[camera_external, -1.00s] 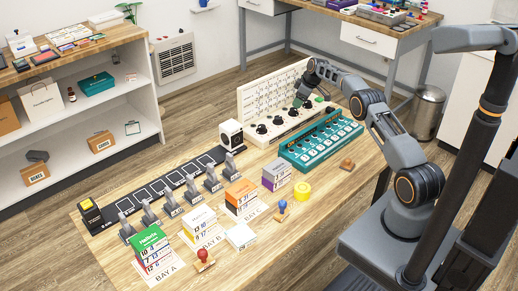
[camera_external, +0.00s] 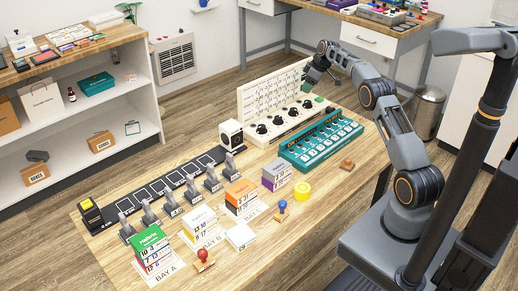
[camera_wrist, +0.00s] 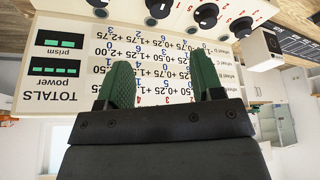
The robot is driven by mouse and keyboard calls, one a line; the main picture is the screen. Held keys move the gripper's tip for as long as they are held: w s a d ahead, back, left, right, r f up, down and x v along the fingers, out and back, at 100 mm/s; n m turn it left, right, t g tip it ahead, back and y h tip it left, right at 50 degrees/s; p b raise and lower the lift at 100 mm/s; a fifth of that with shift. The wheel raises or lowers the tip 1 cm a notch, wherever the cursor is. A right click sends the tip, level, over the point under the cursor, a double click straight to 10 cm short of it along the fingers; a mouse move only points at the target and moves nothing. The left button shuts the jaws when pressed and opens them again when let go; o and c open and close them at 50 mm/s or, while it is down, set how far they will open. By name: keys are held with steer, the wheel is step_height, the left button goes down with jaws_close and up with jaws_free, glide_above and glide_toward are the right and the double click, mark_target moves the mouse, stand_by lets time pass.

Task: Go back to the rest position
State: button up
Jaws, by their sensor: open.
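My gripper (camera_external: 312,77) is at the far end of the wooden table, held up in front of the upright chart board of a cream console (camera_external: 244,106). In the wrist view my gripper (camera_wrist: 163,78) shows two green-padded fingers, apart, with nothing between them. The cream console also shows upside down there, with its number chart (camera_wrist: 150,62), a TOTALS panel (camera_wrist: 52,75) and black knobs (camera_wrist: 158,8). My arm is bent and reaches left from its base at the table's right side.
A teal device (camera_external: 320,140) with rows of keys lies in front of the console. Several card stacks (camera_external: 150,247), stamps (camera_external: 203,260), a yellow round thing (camera_external: 302,190) and a black slotted strip (camera_external: 160,188) with grey levers fill the near table. The air above is clear.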

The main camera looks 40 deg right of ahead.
steer(key=s+a+f+m+g, duration=0.2)
steer(key=s+f+m, duration=0.3)
steer(key=f, duration=0.1)
steer(key=s+a+r, duration=0.4)
steer(key=s+a, duration=0.3)
steer(key=s, duration=0.4)
steer(key=s+a+r+t+h+p, duration=0.1)
steer(key=s+a+r, duration=0.3)
steer(key=s+a, duration=0.3)
steer(key=s+a+r+h+p, duration=0.1)
steer(key=s+a+r, duration=0.3)
steer(key=s, duration=1)
steer(key=a, duration=0.3)
steer(key=shift+s+a+r+m, duration=0.15)
steer(key=shift+s+a+m, duration=0.15)
steer(key=shift+s, duration=0.1)
stand_by(0.3)
